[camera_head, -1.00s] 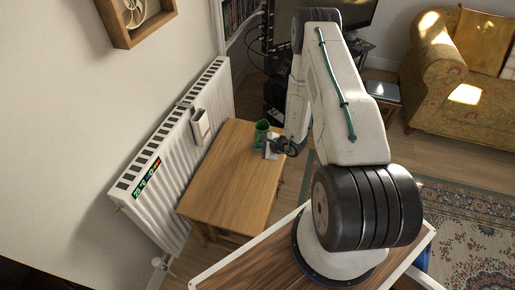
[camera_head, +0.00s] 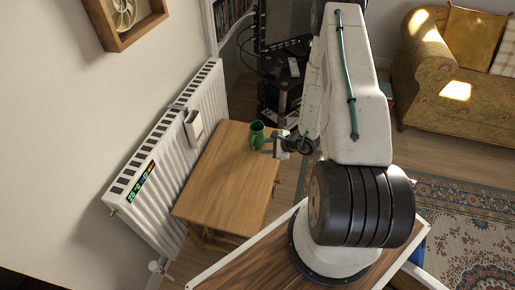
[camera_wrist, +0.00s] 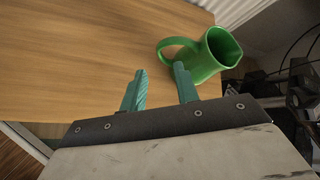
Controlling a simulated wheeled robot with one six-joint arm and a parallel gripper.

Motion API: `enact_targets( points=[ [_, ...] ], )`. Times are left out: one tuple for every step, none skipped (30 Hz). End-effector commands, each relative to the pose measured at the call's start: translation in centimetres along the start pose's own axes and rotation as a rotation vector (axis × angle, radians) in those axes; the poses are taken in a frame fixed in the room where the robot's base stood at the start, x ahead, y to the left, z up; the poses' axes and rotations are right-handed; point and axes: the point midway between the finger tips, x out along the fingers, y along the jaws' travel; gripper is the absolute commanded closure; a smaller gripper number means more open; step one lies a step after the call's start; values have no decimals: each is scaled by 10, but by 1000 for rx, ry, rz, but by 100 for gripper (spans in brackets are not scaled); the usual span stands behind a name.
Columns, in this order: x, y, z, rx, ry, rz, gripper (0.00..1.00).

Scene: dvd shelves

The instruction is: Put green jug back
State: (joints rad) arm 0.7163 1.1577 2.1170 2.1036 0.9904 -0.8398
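The green jug (camera_head: 256,136) stands upright near the far right corner of the wooden table (camera_head: 222,188). In the wrist view the jug (camera_wrist: 212,56) is at the upper right, with its handle turned left, toward the fingers. My gripper (camera_head: 267,146) is just right of the jug in the head view. In the wrist view my gripper (camera_wrist: 160,70) shows two teal fingers spread apart with nothing between them. The right fingertip is close below the handle; I cannot tell whether it touches.
A white radiator (camera_head: 170,150) runs along the wall left of the table, with a small white holder (camera_head: 194,126) on it. A dark stand with cables (camera_head: 280,85) is behind the table. The tabletop left and front of the jug is clear.

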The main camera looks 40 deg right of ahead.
Motion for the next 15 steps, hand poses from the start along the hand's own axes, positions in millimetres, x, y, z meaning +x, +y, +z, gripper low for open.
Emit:
enact_targets(
  points=[
    [-10,-1,0,2,2,-3,69],
    [-14,-1,-1,2,2,-3,69],
    [-18,-1,0,1,1,-2,69],
    [-22,0,0,1,1,-1,69],
    [-25,0,0,1,1,-1,69],
    [-28,-1,0,0,0,-1,69],
    [-29,-2,1,-3,-2,-1,69],
    [-31,-4,4,-9,-7,0,69],
    [-32,-8,10,-23,-19,3,69],
    [-34,-13,17,-37,-32,5,69],
    [-36,-19,26,-58,-49,11,69],
    [-38,-28,42,-92,-79,19,69],
    [-41,-37,56,-122,-105,28,69],
    [-44,-45,72,-157,-134,38,69],
    [-50,-56,97,-206,-177,55,69]
  ],
)
